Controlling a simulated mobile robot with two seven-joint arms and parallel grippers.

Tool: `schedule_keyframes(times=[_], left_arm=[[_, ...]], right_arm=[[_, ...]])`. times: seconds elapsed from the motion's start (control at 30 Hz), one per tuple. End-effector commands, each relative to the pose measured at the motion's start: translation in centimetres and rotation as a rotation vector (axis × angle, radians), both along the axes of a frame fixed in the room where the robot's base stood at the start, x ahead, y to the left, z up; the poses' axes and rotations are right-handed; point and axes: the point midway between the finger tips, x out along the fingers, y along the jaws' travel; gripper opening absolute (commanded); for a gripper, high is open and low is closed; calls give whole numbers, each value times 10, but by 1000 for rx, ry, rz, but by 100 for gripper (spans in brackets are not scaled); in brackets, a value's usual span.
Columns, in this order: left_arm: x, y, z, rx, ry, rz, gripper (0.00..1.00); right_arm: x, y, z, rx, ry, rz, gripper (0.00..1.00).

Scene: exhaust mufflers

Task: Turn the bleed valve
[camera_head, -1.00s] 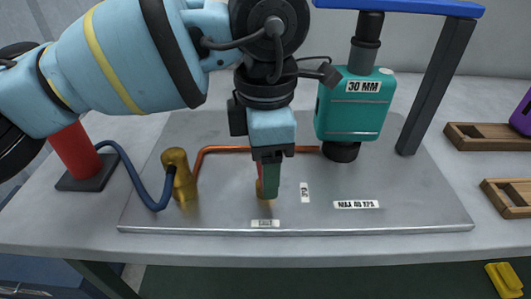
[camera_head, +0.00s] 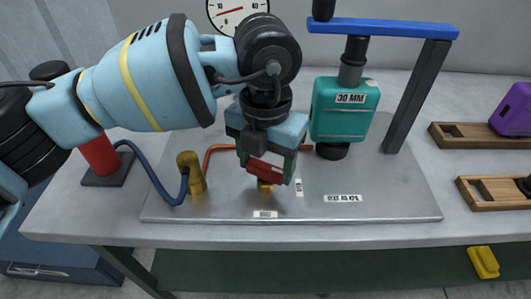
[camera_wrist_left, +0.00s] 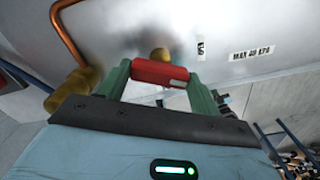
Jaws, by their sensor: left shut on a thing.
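The bleed valve shows as a brass body (camera_head: 265,187) with a red handle (camera_head: 264,171), standing on the metal plate (camera_head: 225,209). My left gripper (camera_head: 266,165) is above the valve, with its green fingers shut on the two ends of the red handle. In the left wrist view the red handle (camera_wrist_left: 160,71) lies crosswise between the green fingers, and a rounded brass part (camera_wrist_left: 160,54) shows just beyond it. The valve's lower part is partly hidden by the handle. My right gripper is not in view.
A brass fitting (camera_head: 191,173) with a blue hose and copper pipe stands left of the valve. A teal block (camera_head: 343,110) marked 30 MM hangs from a blue-topped frame (camera_head: 385,28) at right. A red cylinder (camera_head: 99,155) stands far left; wooden trays (camera_head: 480,143) lie right.

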Motion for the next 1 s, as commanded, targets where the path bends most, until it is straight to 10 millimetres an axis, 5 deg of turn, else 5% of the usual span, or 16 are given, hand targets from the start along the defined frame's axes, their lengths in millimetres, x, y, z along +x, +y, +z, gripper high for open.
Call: schedule_keyframes(times=[0.5, 1.0], left_arm=[[2, 0, 5, -3, -7, 390, 41], [2, 0, 3, -3, -6, 492, 41]], right_arm=[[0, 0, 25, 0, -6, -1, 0], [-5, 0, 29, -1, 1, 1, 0]])
